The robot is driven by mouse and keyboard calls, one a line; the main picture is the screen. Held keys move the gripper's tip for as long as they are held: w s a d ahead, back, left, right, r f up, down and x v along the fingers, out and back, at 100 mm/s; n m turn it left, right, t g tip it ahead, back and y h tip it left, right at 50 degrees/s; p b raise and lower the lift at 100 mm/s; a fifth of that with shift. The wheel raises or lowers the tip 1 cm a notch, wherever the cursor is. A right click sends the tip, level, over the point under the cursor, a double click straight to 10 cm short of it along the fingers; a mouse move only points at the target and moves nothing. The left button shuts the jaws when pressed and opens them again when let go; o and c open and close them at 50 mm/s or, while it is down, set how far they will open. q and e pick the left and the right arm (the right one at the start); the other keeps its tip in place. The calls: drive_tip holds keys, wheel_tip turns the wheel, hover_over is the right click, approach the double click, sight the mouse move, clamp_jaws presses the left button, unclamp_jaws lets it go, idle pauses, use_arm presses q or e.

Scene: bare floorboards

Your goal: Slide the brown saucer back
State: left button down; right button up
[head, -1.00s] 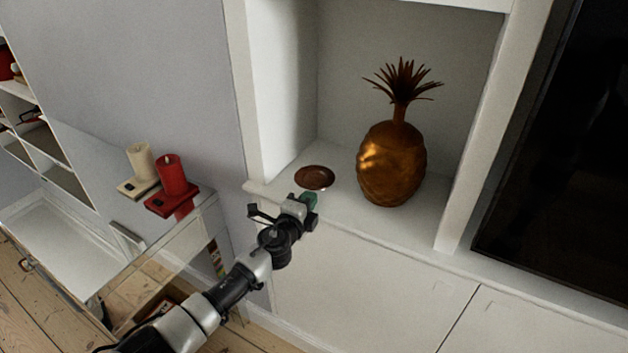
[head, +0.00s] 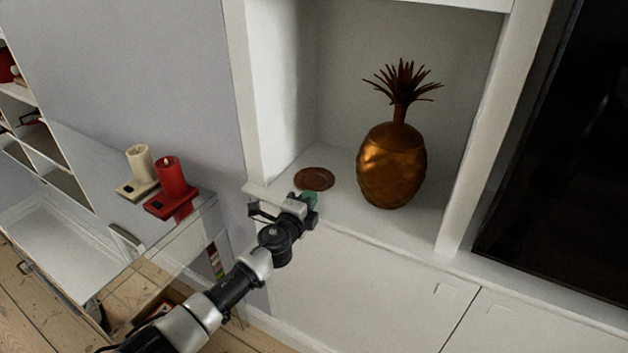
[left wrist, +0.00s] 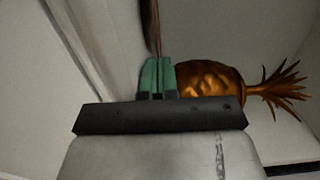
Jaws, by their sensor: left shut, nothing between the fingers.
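The brown saucer (head: 315,179) lies flat on the white shelf of the alcove, left of the golden pineapple. My left gripper (head: 309,197) is at the saucer's near side, over the shelf's front part, with its green fingertips pointing at it. In the left wrist view the closed green fingers (left wrist: 157,76) have nothing between them. The saucer shows there edge-on as a thin brown strip (left wrist: 153,28) just beyond the fingertips. I cannot tell whether they touch it. My right gripper is not in view.
A golden pineapple ornament (head: 391,165) stands close to the right of the saucer; it also shows in the left wrist view (left wrist: 208,79). The alcove's side walls rise at left and right. Shelf behind the saucer is clear. A red candle (head: 171,178) and a cream candle (head: 140,163) stand further left.

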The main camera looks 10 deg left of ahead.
use_arm(q)
drive_tip(key=s+p, duration=0.3)
drive_tip(key=s, duration=0.9)
drive_tip(key=shift+d, duration=0.15)
drive_tip(key=shift+s+f, duration=0.1)
drive_tip(key=shift+f, duration=0.05)
drive_tip(key=s+a+f+n+g+y, duration=0.1)
drive_tip(key=s+a+f+n+g, duration=0.3)
drive_tip(key=f, duration=0.6)
drive_tip(key=s+a+f+n+g+y, duration=0.15)
drive_tip(key=s+f, duration=0.35)
drive_tip(key=f, duration=0.5)
drive_tip(key=s+a+f+n+g+y, duration=0.25)
drive_tip(key=s+f+n, duration=0.2)
drive_tip(key=f, duration=0.55)
drive_tip(key=s+a+f+n+g, duration=0.1)
drive_tip(key=s+f, duration=0.4)
drive_tip(key=s, duration=0.7)
drive_tip(key=s+a+f+n+g, duration=0.1)
drive_tip(key=s+f+n+g, duration=0.3)
drive_tip(key=s, duration=0.8)
drive_tip(key=s+a+f+n+g, duration=0.2)
drive_tip(key=s+f, duration=0.5)
drive_tip(key=s, duration=0.5)
drive_tip(key=shift+f+n+g, duration=0.4)
drive_tip(key=shift+n+g, duration=0.3)
drive_tip(key=shift+n, duration=0.1)
